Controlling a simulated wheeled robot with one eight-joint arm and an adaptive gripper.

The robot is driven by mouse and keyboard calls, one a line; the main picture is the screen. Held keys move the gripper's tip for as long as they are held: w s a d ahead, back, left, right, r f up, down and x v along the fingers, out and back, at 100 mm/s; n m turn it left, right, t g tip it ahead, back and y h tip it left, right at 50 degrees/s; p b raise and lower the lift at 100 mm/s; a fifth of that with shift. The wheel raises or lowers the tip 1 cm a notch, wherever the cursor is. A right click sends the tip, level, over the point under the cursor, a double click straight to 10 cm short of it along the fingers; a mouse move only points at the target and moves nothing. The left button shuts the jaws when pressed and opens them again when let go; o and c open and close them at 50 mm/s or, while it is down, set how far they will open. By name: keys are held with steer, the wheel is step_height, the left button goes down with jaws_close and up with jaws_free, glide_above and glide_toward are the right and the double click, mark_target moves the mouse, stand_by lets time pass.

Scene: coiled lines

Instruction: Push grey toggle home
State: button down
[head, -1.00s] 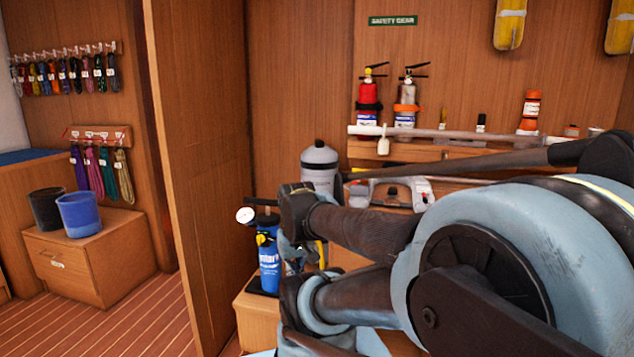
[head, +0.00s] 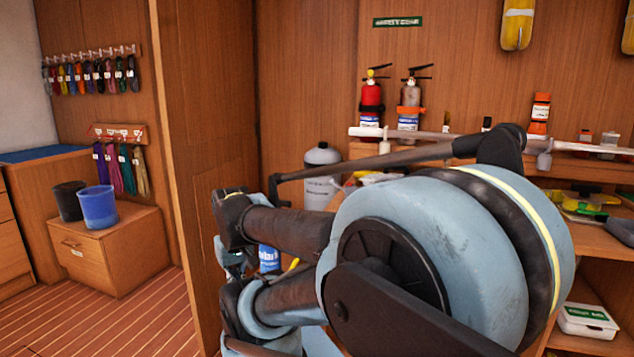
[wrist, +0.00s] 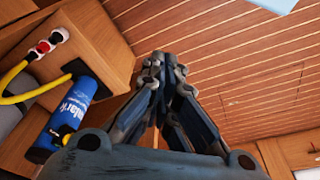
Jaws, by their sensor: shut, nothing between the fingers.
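I cannot make out a grey toggle for certain in either view. In the wrist view a small fitting with round white, red and dark parts (wrist: 45,46) sits on the wooden box at the upper left; whether the toggle is among them I cannot tell. My gripper (wrist: 166,70) is shut and empty, its fingers together, over the striped wooden floor and to the right of the box. It is apart from the fitting. In the head view my arm hides most of the gripper and the box.
A blue cylinder (wrist: 78,112) with a yellow hose (wrist: 30,97) lies left of my gripper in the wrist view. In the head view a grey tank (head: 322,165), fire extinguishers (head: 371,100) and a shelf stand behind my arm. A wooden partition (head: 208,150) rises at left.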

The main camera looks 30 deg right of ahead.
steer(key=w+d+r+g+h, duration=0.2)
steer(key=w+d+r+h, duration=0.2)
steer(key=w+d+r, duration=0.75)
steer(key=w+d+r+g+h, duration=0.1)
steer(key=w+d+r+g, duration=0.1)
steer(key=w+d+r, duration=0.4)
steer(key=w+d+r+g+h, duration=0.2)
steer(key=w+d+r, duration=0.3)
steer(key=d, duration=1)
steer(key=shift+w+r+g, duration=0.3)
steer(key=shift+w+r, duration=0.1)
steer(key=shift+w, duration=0.1)
steer(key=s+d+f, duration=0.4)
steer(key=s+f, duration=0.1)
steer(key=s, duration=0.1)
steer(key=shift+s+d, duration=0.25)
steer(key=shift+s, duration=0.05)
